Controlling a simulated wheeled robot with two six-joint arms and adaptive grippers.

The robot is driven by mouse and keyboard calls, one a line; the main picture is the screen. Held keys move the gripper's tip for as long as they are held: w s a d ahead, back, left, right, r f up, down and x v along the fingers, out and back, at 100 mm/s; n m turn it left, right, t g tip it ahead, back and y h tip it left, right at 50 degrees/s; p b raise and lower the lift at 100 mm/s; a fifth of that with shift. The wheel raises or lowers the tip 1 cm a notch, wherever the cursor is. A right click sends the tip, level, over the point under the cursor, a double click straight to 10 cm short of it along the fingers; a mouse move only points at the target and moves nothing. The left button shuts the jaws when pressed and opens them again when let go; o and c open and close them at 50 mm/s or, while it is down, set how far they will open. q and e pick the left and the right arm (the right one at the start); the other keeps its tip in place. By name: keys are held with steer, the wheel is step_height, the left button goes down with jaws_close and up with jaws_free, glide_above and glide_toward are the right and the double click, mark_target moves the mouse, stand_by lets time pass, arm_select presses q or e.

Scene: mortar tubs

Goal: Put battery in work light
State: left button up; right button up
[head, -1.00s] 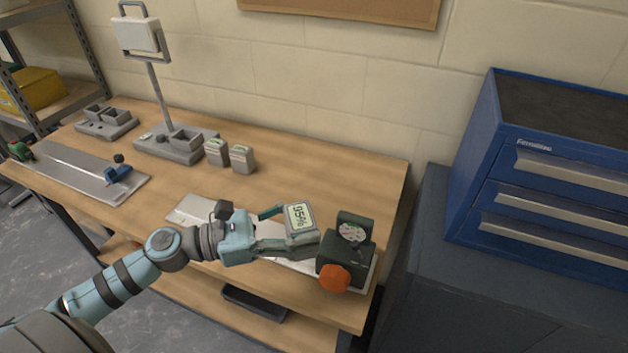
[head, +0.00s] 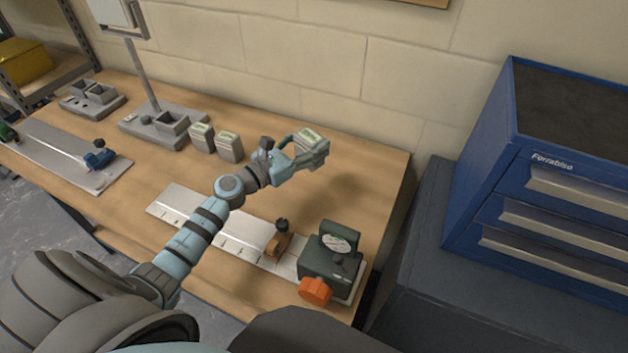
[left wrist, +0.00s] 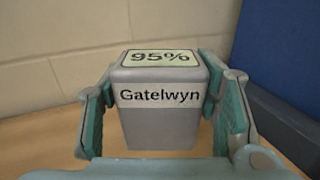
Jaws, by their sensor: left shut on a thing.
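My left gripper (head: 300,150) is shut on a grey battery (head: 313,143) and holds it above the back right of the bench. In the left wrist view the battery (left wrist: 160,110) is upright between the two teal fingers, with a 95% label on top and "Gatelwyn" on its front. The work light (head: 145,75) stands at the back left, a lamp head on a pole. Its grey base (head: 140,127) has a square open-topped socket (head: 172,121). The held battery is to the right of the base, apart from it. My right gripper is out of view.
Two similar grey batteries (head: 201,137) (head: 229,146) stand between the work light and my gripper. A grey double-bay unit (head: 92,98) is farther left. A dark green device with an orange knob (head: 316,291) sits at front right. A blue drawer cabinet (head: 550,190) stands right.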

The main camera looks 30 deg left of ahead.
arm_select(q)
steer(key=f, duration=0.2)
steer(key=f+b, duration=0.1)
steer(key=f, duration=0.1)
steer(key=f+b, duration=0.1)
steer(key=f, duration=0.1)
steer(key=shift+w+a+f, duration=0.1)
steer(key=shift+w+f, duration=0.05)
steer(key=shift+w, duration=0.15)
steer(key=f, duration=0.1)
steer(key=w+f+b, duration=0.1)
steer(key=shift+f, duration=0.4)
step_height(320, 180, down, 2)
steer(key=shift+s+f+b, duration=0.1)
steer(key=shift+f+b, duration=0.15)
steer(key=shift+b, duration=0.6)
steer(key=shift+s+r, duration=0.2)
steer(key=shift+f, duration=0.15)
steer(key=o, duration=1.2)
steer(key=shift+f, duration=0.1)
steer(key=o, duration=0.3)
steer(key=shift+o, duration=0.2)
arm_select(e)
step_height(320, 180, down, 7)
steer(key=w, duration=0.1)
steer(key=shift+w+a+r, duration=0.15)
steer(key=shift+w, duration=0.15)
